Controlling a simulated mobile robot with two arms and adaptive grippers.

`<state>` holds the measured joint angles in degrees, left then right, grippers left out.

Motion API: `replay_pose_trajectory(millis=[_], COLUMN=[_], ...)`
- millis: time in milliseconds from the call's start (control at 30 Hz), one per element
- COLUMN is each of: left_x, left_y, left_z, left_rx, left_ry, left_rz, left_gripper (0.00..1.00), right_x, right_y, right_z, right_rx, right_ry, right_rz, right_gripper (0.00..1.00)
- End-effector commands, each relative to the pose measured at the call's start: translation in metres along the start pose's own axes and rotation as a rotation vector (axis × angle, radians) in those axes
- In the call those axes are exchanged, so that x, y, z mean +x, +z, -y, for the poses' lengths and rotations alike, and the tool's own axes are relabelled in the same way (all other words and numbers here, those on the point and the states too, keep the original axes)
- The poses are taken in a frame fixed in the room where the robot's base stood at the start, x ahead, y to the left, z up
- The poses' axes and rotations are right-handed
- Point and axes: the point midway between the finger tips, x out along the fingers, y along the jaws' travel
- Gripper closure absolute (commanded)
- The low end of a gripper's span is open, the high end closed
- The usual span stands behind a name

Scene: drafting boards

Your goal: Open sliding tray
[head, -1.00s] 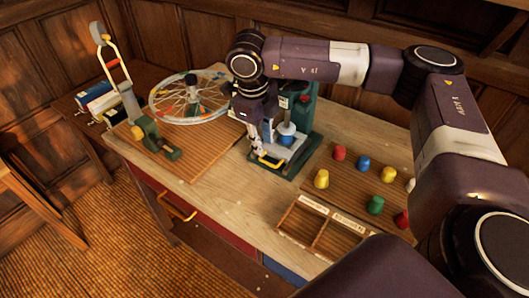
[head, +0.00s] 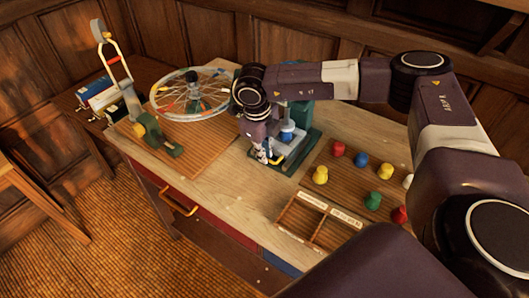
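A green press-like device (head: 300,118) stands on the workbench with a grey sliding tray (head: 292,146) low at its front. A small yellow handle (head: 277,161) shows at the tray's front edge. My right gripper (head: 265,157) points down at the tray's front left, right beside the handle. The gripper and wrist hide part of the device and tray. Its fingers are small and dark here, so I cannot tell whether they are open, or touch the handle. My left gripper is out of view.
Coloured pegs (head: 385,171) and a divided wooden box (head: 318,222) lie right of the device. A spoked wheel (head: 190,95) and a green lever tool (head: 150,135) stand left. A drawer with a yellow handle (head: 178,203) is below the benchtop (head: 235,185). The benchtop before the device is clear.

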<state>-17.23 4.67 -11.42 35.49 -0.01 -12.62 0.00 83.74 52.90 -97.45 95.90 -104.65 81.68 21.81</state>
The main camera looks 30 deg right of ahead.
Motion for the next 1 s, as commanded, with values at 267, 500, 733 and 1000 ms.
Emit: replay_pose_trajectory(millis=[267, 500, 733, 1000], left_x=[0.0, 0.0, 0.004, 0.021], left_y=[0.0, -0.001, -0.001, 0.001], left_z=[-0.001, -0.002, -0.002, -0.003], left_rx=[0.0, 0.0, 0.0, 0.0], left_ry=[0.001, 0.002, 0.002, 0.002], left_rz=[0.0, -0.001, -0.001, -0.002], left_gripper=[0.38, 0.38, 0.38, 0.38], right_x=[0.0, 0.0, 0.001, -0.004], right_y=[0.0, -0.001, -0.001, 0.0], right_z=[0.0, 0.0, -0.011, -0.059], right_rx=[0.0, 0.0, -0.004, -0.01], right_ry=[0.0, 0.0, 0.003, 0.004], right_rz=[0.001, -0.001, -0.002, -0.003], right_gripper=[1.0, 1.0, 1.0, 1.0])
